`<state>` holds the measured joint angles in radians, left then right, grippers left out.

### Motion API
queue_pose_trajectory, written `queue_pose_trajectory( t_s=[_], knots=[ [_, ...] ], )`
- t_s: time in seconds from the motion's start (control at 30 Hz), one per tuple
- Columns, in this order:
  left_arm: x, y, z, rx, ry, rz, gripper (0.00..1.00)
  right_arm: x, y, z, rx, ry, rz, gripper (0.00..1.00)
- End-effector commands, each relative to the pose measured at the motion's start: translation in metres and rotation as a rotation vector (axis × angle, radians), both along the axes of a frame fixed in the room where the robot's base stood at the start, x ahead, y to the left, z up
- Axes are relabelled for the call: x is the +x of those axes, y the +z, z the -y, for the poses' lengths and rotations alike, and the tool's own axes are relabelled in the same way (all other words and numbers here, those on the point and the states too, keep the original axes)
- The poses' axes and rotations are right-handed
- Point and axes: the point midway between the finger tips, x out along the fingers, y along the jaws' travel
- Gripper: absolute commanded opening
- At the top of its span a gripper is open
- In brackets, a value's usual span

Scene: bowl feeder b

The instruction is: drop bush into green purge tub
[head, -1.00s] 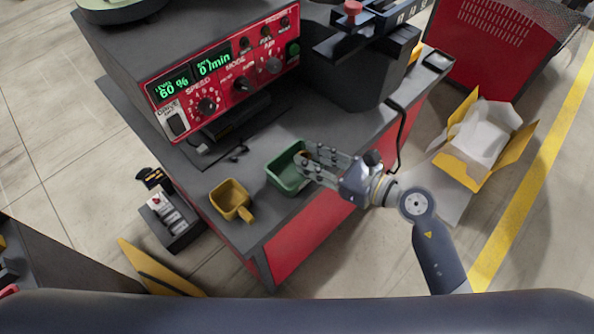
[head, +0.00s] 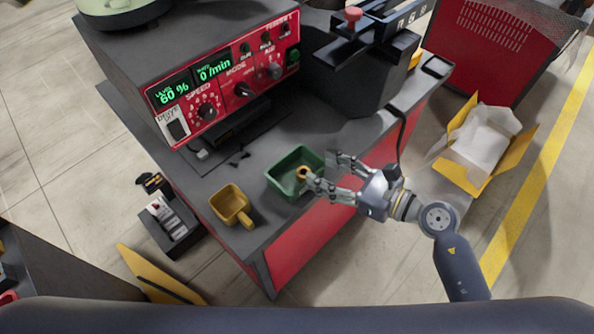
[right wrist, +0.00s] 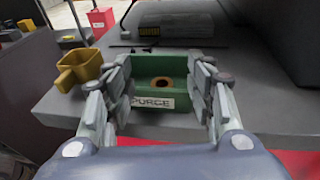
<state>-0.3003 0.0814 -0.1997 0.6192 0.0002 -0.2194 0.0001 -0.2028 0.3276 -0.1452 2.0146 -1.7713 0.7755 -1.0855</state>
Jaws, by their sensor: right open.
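The bush (head: 303,173) is a small copper-coloured ring with a dark hole, seen within the green purge tub (head: 275,181), towards its right side. In the right wrist view the bush (right wrist: 162,83) shows just behind the tub's front wall, which bears a PURGE label (right wrist: 153,103). I cannot tell whether it touches the tub floor. My right gripper (head: 322,170) is open and empty at the tub's right edge, its fingers apart on either side in the right wrist view (right wrist: 160,95). My left gripper is not in view.
A yellow scoop-like cup (head: 230,203) stands left of the tub on the grey bench (head: 215,170). The red control panel (head: 228,80) rises behind. A dark cable (head: 402,130) hangs at the right bench edge. A yellow open box (head: 483,143) is on the floor at right.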

Motion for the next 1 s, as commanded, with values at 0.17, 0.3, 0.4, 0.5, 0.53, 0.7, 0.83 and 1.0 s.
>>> queue_pose_trajectory(
  t_s=[0.17, 0.3, 0.4, 0.5, 0.53, 0.7, 0.83, 1.0],
  knots=[
    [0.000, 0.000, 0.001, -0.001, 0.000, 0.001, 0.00, -0.024, 0.006, 0.033, -0.004, 0.000, -0.004, 0.50],
    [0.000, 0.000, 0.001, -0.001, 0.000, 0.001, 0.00, -0.037, 0.011, 0.051, -0.001, 0.000, -0.003, 0.50],
    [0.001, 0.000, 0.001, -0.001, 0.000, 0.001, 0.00, -0.043, 0.014, 0.059, -0.001, 0.000, -0.001, 0.50],
    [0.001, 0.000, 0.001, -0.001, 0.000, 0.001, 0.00, -0.046, 0.016, 0.063, 0.001, 0.000, -0.001, 0.50],
    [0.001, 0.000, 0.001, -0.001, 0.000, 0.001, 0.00, -0.046, 0.016, 0.064, 0.001, 0.000, 0.000, 0.50],
    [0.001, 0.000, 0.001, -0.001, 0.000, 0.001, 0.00, -0.046, 0.017, 0.065, 0.001, 0.000, 0.001, 0.50],
    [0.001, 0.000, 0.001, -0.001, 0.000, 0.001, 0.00, -0.046, 0.017, 0.065, 0.001, 0.000, 0.001, 0.50],
    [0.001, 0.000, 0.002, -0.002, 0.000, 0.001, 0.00, -0.046, 0.016, 0.065, 0.005, -0.002, -0.003, 0.50]
  ],
)
